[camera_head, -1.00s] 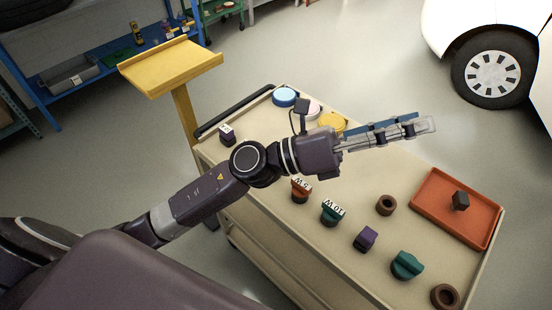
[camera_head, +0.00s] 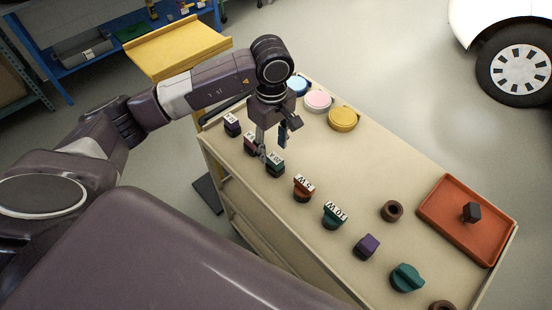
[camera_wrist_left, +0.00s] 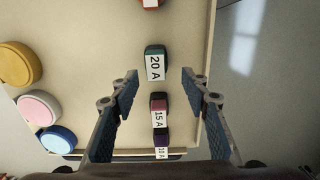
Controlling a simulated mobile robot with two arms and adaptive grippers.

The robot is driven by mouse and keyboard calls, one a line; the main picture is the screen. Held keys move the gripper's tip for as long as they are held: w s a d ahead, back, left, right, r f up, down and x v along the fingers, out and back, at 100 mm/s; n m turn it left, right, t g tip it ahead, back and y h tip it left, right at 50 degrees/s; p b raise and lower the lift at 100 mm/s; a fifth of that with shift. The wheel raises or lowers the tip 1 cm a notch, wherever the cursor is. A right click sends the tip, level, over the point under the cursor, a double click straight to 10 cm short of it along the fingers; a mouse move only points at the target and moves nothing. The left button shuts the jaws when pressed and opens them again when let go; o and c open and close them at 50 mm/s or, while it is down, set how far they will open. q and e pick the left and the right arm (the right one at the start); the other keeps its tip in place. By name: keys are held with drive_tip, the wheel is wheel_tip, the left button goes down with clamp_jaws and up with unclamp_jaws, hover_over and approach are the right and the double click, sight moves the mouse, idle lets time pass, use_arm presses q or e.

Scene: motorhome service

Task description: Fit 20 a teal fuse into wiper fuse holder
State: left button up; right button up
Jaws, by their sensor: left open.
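The teal fuse (camera_head: 275,170) with a white "20 A" label stands on the beige cart top, in a row of labelled pieces. In the left wrist view the same teal fuse (camera_wrist_left: 154,50) lies between the lines of the two fingers, just beyond their tips. My left gripper (camera_head: 272,149) points down above the row, close over the 20 A and 15 A pieces. In the left wrist view the gripper (camera_wrist_left: 160,76) is open and empty. I cannot make out a wiper fuse holder. My right gripper is not in view.
A red "15 A" fuse (camera_wrist_left: 159,104) and a purple "10 A" fuse (camera_wrist_left: 161,138) stand close beside it. A "5 W" piece (camera_head: 303,195) and a "10 W" piece (camera_head: 334,218) follow along the row. An orange tray (camera_head: 440,217) holds a dark block.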

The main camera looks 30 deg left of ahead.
use_arm(q)
drive_tip(key=f+p, duration=0.1)
drive_tip(key=f, duration=0.2)
drive_tip(key=f+p, duration=0.1)
drive_tip(key=f, duration=0.1)
drive_tip(key=shift+w+d+f+p, duration=0.2)
drive_tip(key=shift+w+d+p, duration=0.05)
drive_tip(key=shift+p, duration=0.1)
drive_tip(key=shift+f, duration=0.25)
drive_tip(key=c, duration=1.1)
drive_tip(key=shift+c, duration=0.2)
drive_tip(key=shift+r, duration=0.1)
drive_tip(key=shift+w+r, duration=0.1)
drive_tip(key=shift+r, duration=0.35)
wheel_tip(320, 180, up, 12)
drive_tip(key=b, duration=0.4)
wheel_tip(320, 180, up, 7)
hover_over(275, 158)
